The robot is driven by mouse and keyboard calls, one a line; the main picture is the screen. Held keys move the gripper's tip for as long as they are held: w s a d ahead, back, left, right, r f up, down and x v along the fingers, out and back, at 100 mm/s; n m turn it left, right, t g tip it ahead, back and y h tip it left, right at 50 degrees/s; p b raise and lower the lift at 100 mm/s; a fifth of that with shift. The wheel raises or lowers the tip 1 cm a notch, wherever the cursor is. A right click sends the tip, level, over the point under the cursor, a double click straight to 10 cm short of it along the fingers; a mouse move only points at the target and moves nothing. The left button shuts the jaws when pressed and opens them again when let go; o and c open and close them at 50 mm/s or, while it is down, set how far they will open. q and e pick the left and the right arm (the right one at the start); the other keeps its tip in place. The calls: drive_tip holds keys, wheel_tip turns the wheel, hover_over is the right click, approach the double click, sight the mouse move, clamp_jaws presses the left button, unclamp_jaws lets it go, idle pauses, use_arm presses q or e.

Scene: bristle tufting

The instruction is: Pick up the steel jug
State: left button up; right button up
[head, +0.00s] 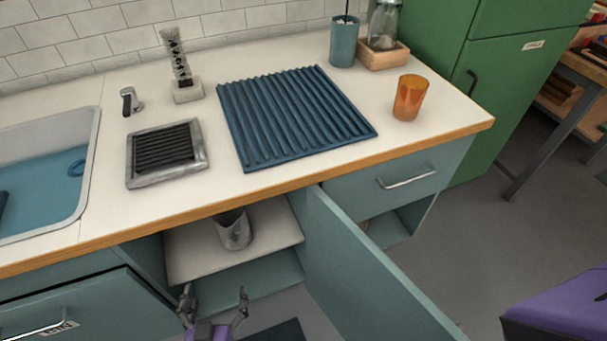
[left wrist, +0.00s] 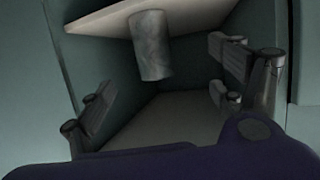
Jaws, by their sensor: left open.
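The steel jug (head: 235,231) is a grey metal vessel standing upright on the shelf (head: 190,262) inside the open lower cupboard. It also shows in the left wrist view (left wrist: 151,45), upper middle, beyond my fingers. My left gripper (head: 213,301) is open and empty in front of the cupboard, nearer than the jug and apart from it. Its two spread fingers show at the left and right of the left wrist view (left wrist: 160,100), with the jug between and above them. My right gripper is not in the head view.
The open cupboard door (head: 365,270) stands out to the right of the opening. The counter above holds a blue ribbed mat (head: 290,115), a framed dark grate (head: 165,152), an orange cup (head: 410,98) and a blue holder (head: 343,42). A sink (head: 85,130) is at left.

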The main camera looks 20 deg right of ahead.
sight(227, 230)
use_arm(q)
drive_tip(key=w+d+t+b, duration=0.1)
drive_tip(key=w+d+b, duration=0.1)
drive_tip(key=w, duration=0.3)
drive_tip(key=w+d+f+t+b, duration=0.1)
drive_tip(key=w+d+b, duration=0.1)
drive_tip(key=w+b, duration=0.2)
drive_tip(key=w+d+t+b, duration=0.1)
drive_tip(key=w+d+b, duration=0.1)
drive_tip(key=w, duration=0.6)
drive_tip(key=shift+f+t+h+b, duration=0.15)
drive_tip(key=shift+t+h+b, duration=0.2)
drive_tip(key=shift+b, duration=0.55)
drive_tip(key=x, duration=0.2)
drive_tip(key=b+x, duration=0.1)
drive_tip(key=x, duration=0.1)
drive_tip(key=b+x, duration=0.1)
drive_tip(key=x, duration=0.1)
drive_tip(key=shift+w+d+f, duration=0.25)
drive_tip(key=shift+d+f, duration=0.05)
drive_tip(key=shift+d, duration=0.15)
drive_tip(key=shift+c, duration=0.3)
drive_tip(key=shift+r, duration=0.1)
drive_tip(key=c, duration=1.5)
